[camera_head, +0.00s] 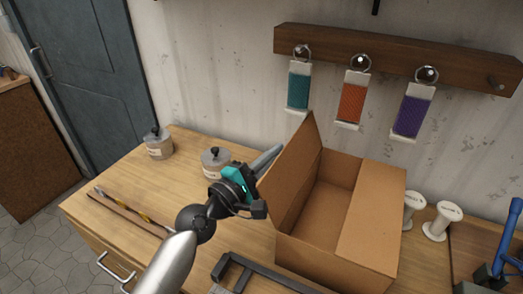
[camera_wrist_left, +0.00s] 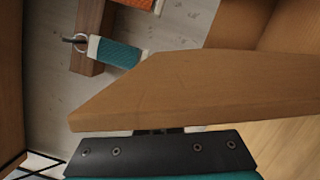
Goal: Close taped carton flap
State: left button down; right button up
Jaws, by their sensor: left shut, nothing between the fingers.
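An open cardboard carton (camera_head: 388,268) stands on the wooden workbench. Its left flap (camera_head: 291,172) stands up and leans a little outward to the left. Its right flap (camera_head: 371,215) lies folded inward over part of the opening. My left gripper (camera_head: 274,153) is shut and empty, just left of the upright flap on its outer side. In the left wrist view the flap (camera_wrist_left: 200,88) fills the middle, directly ahead of the dark gripper body; I cannot tell whether they touch. No tape is clearly visible. My right gripper is not in view.
Two lidded jars (camera_head: 158,145) (camera_head: 214,161) stand behind my left arm. Thin rods (camera_head: 130,212) lie at the bench's left. A dark metal frame (camera_head: 243,270) lies in front. White spools (camera_head: 437,222) stand right of the carton. Coloured straps (camera_head: 352,98) hang from a wall rack.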

pick_arm(q)
jog(key=shift+s+d, duration=0.1)
jog(key=shift+d, duration=0.15)
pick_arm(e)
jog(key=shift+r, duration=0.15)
pick_arm(q)
jog(key=shift+r, duration=0.1)
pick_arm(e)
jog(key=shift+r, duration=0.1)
pick_arm(q)
jog(key=shift+s+d+r+m+p, duration=0.1)
jog(key=shift+d+r+m+p, duration=0.15)
jog(key=shift+m+p, duration=0.3)
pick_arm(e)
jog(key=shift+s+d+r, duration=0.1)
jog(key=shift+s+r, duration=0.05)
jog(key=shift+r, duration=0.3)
pick_arm(q)
jog(key=shift+d, duration=0.1)
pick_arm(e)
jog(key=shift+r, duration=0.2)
